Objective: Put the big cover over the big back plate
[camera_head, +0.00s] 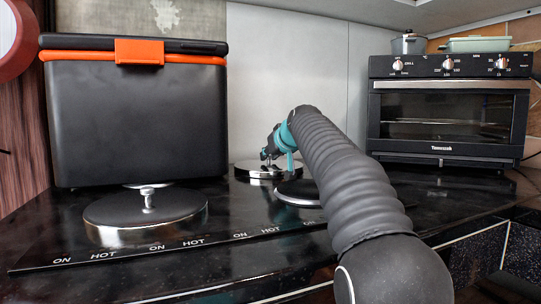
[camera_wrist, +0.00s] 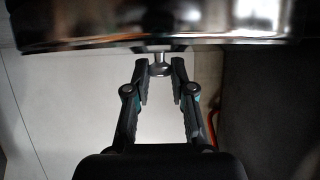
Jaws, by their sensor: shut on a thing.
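A round shiny metal cover (camera_head: 258,172) is at the back of the black cooktop, right of centre. My gripper (camera_head: 272,153) is above it, shut on its knob. In the wrist view the gripper (camera_wrist: 160,78) has its fingers on either side of the knob (camera_wrist: 159,69), and the cover's rim (camera_wrist: 100,46) spans the top. The back plate under this cover is hidden, and I cannot tell whether the cover rests on it. A second metal cover (camera_head: 125,207) with an upright knob lies at the front left. A dark plate (camera_head: 292,188) with a pale rim is bare, partly behind my arm.
A black cool box (camera_head: 135,125) with an orange latch stands at the back left, close behind the front left cover. A toaster oven (camera_head: 445,108) stands at the right, with a pot (camera_head: 408,44) and a green dish (camera_head: 478,44) on top. A wall closes the back.

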